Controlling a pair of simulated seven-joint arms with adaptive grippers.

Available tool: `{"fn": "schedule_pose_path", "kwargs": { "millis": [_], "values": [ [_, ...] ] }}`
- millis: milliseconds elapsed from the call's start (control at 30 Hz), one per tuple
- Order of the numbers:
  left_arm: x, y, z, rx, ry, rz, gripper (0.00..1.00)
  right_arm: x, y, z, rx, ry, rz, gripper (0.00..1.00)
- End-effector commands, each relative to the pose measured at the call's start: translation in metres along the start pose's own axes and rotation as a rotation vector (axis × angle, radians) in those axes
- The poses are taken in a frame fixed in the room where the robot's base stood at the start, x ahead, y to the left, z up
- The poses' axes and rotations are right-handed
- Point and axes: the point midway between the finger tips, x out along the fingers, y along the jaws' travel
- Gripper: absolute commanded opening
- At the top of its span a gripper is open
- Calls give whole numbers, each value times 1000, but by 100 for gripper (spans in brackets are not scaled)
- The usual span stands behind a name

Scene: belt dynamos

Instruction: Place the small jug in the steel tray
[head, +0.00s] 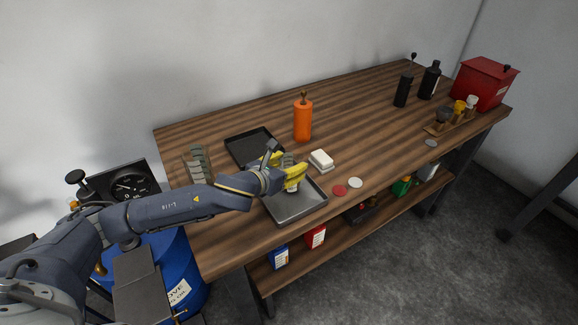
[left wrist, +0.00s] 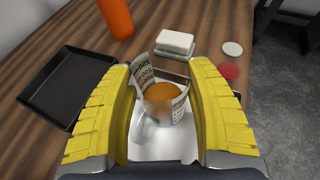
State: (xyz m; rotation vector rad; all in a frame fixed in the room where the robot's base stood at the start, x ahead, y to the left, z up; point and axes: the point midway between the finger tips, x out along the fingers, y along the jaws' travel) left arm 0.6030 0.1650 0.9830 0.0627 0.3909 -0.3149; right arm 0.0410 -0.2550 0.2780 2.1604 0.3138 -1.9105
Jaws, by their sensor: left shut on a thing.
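The small jug (left wrist: 166,98), clear-sided with printed scale marks and an orange-brown round patch showing inside, sits between the yellow fingers of my left gripper (left wrist: 163,110). My left gripper (head: 288,176) is shut on it, over the steel tray (head: 300,208). The fingers hide most of the jug in the head view. The steel tray also shows below the jug in the left wrist view (left wrist: 160,148). I cannot tell whether the jug touches the tray floor. My right gripper is not in view.
A black tray (head: 240,144) lies behind the steel tray. An orange bottle (head: 303,120) and a white block (head: 321,158) stand near the gripper. A red disc (head: 339,190) and a white disc (head: 355,183) lie to the right. The table's middle right is clear.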

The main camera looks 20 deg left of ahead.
Motion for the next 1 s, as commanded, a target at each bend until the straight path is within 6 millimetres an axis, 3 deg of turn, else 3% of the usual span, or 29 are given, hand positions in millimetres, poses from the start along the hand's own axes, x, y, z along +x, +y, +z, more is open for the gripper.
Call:
{"fn": "schedule_pose_path", "kwargs": {
  "millis": [500, 533, 700, 1000],
  "values": [
    [3, 0, -6, 0, -1, 0, 10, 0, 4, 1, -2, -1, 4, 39],
    [3, 0, -7, 0, 0, 0, 59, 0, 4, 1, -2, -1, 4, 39],
    [3, 0, -7, 0, 0, 0, 78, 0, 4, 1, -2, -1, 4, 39],
    [2, 0, -4, 0, -2, 0, 78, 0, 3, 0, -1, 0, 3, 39]
  ]
}}
